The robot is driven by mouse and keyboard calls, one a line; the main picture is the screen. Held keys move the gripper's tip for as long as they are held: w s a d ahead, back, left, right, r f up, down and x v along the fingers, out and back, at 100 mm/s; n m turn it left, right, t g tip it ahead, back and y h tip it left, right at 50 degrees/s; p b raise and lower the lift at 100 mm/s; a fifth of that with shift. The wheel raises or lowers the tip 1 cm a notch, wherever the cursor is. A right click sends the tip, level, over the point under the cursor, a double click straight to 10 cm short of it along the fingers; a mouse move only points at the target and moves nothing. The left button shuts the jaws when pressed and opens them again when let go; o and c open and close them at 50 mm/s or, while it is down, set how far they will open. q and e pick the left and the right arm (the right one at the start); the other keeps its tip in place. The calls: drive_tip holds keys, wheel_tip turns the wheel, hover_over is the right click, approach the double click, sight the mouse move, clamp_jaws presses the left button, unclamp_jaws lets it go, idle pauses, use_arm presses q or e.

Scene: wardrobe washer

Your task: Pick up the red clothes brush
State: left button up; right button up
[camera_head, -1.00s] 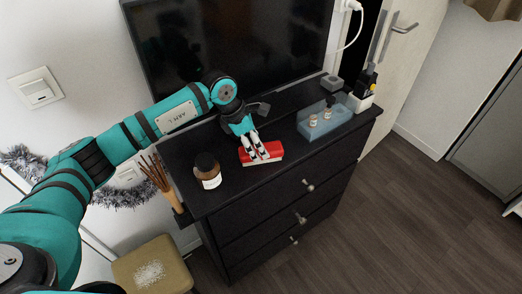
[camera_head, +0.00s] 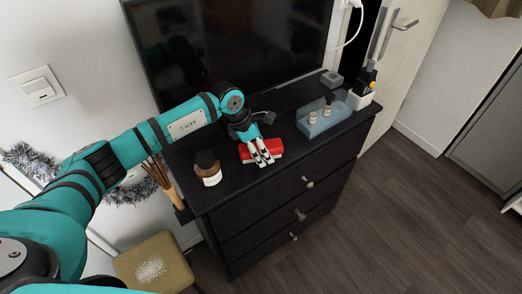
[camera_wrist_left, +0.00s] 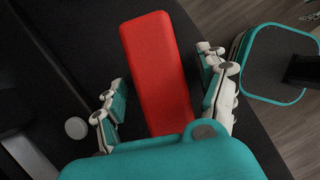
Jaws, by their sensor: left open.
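The red clothes brush (camera_head: 275,146) lies on top of the black dresser near its front edge. Its red block also shows in the left wrist view (camera_wrist_left: 158,70), running away from the gripper. The near end of the brush is hidden by the gripper's body. My right gripper does not show.
A brown jar (camera_head: 208,168) stands left of the brush. A blue tray (camera_head: 325,118) with small bottles is to the right, and a white holder (camera_head: 358,100) stands beyond it. A large black screen (camera_head: 230,50) rises behind the dresser top (camera_head: 225,196).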

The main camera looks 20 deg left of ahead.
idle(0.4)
use_arm(q)
drive_tip(key=c, duration=1.4)
drive_tip(key=shift+r+p, duration=0.3)
drive_tip(key=shift+p, duration=0.1)
drive_tip(key=shift+w+r+b, duration=0.1)
drive_tip(key=shift+r+b, duration=0.2)
drive_tip(key=shift+r, duration=0.05)
wheel_tip(320, 180, up, 8)
drive_tip(key=shift+b, duration=0.95)
drive_tip(key=shift+r, duration=0.55)
